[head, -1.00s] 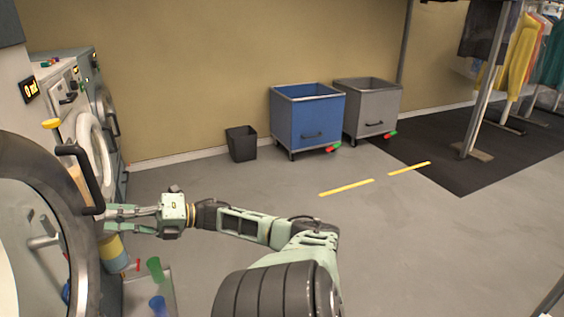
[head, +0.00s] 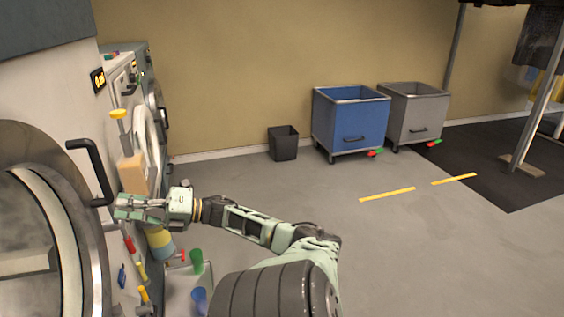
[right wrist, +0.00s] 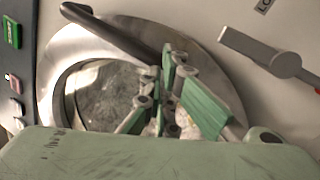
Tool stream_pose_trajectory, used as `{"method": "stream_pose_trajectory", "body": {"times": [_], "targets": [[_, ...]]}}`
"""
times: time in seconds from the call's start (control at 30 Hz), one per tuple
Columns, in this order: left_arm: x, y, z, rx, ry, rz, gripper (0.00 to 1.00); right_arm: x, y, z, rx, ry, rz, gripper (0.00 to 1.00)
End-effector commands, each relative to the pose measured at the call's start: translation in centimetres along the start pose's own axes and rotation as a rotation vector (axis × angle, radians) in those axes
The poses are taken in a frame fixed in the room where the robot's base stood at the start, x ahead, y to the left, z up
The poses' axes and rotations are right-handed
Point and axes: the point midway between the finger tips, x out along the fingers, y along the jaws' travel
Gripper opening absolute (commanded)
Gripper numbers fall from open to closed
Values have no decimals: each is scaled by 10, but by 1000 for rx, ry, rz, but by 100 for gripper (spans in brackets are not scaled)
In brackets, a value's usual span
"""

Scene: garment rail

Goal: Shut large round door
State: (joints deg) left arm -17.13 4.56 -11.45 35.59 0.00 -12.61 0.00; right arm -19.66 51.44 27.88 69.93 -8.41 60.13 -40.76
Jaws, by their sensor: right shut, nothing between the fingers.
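The large round door (head: 92,255) is at the left edge of the head view, with a wide metal rim, a glass middle and a black bar handle (head: 92,170). Its rim lies close along the pale machine front; I cannot tell whether it is fully shut. My right gripper (head: 122,207) is shut and empty, its fingertips by the door's right edge near the lower end of the handle. In the right wrist view the closed fingers (right wrist: 160,100) are in front of the door's rim (right wrist: 215,75) and glass; contact is unclear. My left gripper is not in view.
More front-loading machines (head: 145,120) stand beyond the door. A yellow-and-blue container (head: 160,243) and green (head: 196,260) and blue cups are below my right gripper. A black bin (head: 284,143), a blue cart (head: 350,122) and a grey cart (head: 415,115) stand by the wall. The middle floor is clear.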

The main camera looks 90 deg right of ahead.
Motion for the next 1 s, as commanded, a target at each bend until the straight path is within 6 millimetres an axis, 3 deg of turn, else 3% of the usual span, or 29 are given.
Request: {"method": "stream_pose_trajectory", "body": {"times": [0.2, 0.33, 0.7, 1.0], "targets": [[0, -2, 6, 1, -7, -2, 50, -1, 0, 0, 0, 0, 0, 0], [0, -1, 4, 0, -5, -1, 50, -12, -1, 0, 1, -2, -3, 0], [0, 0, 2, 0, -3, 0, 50, -87, -1, 0, 1, -3, -3, 0], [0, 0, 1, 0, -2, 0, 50, -119, 0, 0, 0, 0, -1, 0]]}}
